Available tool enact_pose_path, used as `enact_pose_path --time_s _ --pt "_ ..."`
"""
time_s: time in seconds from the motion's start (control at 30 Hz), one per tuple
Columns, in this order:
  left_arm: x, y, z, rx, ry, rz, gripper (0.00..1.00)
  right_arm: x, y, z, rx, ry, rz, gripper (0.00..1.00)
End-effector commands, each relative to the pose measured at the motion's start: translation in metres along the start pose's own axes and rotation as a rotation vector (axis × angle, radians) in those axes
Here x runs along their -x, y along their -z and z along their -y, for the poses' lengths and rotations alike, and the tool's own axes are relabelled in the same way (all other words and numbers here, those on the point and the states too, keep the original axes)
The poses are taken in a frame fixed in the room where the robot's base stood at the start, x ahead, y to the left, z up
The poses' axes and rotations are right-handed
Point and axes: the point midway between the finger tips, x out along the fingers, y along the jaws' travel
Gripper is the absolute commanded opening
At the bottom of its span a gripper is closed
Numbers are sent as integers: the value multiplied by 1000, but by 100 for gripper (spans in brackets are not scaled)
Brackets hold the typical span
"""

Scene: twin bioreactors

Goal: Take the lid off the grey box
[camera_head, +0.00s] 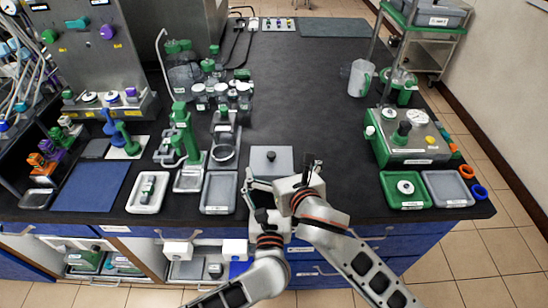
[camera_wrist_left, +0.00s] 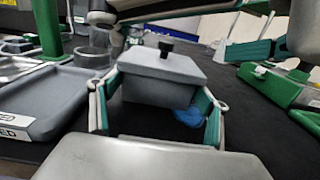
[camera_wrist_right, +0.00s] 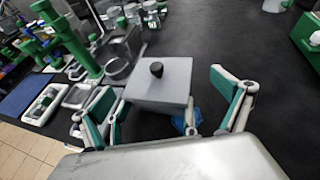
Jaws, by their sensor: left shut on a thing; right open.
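The grey box (camera_wrist_left: 160,90) stands on the dark bench at the near edge. Its flat grey lid (camera_head: 283,158), with a black knob (camera_wrist_right: 157,69) in the middle, is seated on top. My left gripper (camera_wrist_left: 158,108) has a finger on either side of the box body, below the lid, and is shut on it. In the head view the near side of the box is hidden by my grippers.
A grey tray (camera_head: 219,208) lies just left of the box. A blue object (camera_wrist_left: 188,117) shows low by the box, partly hidden. A green machine (camera_head: 400,152) and trays stand at the right. The bench behind the box is clear.

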Motion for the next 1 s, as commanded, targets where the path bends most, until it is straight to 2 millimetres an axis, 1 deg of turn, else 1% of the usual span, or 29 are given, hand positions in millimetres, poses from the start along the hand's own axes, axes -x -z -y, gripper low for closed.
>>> enact_pose_path --time_s 0.03,0.1,0.3,0.5,0.77,0.87,0.9,0.93,1.0 --pt "0 0 0 -1 0 0 37 -10 -1 0 0 0 0 100" --pt "0 0 0 -1 0 0 37 -21 0 0 0 0 0 100" --pt "0 0 0 -1 0 0 37 -46 0 0 -1 0 0 100" --pt "0 0 0 -1 -1 0 37 -56 -1 -1 -1 -1 1 100" --pt "0 0 0 -1 -1 0 37 -57 -1 0 -1 -1 2 100" --pt "0 0 0 -1 -1 0 37 -57 0 0 -1 -1 1 77" --pt "0 0 0 -1 -1 0 37 -57 0 0 0 -1 1 66" --pt "0 0 0 -1 -1 0 37 -57 0 0 0 0 1 62" --pt "0 0 0 -1 -1 0 37 -57 0 0 1 0 0 62"
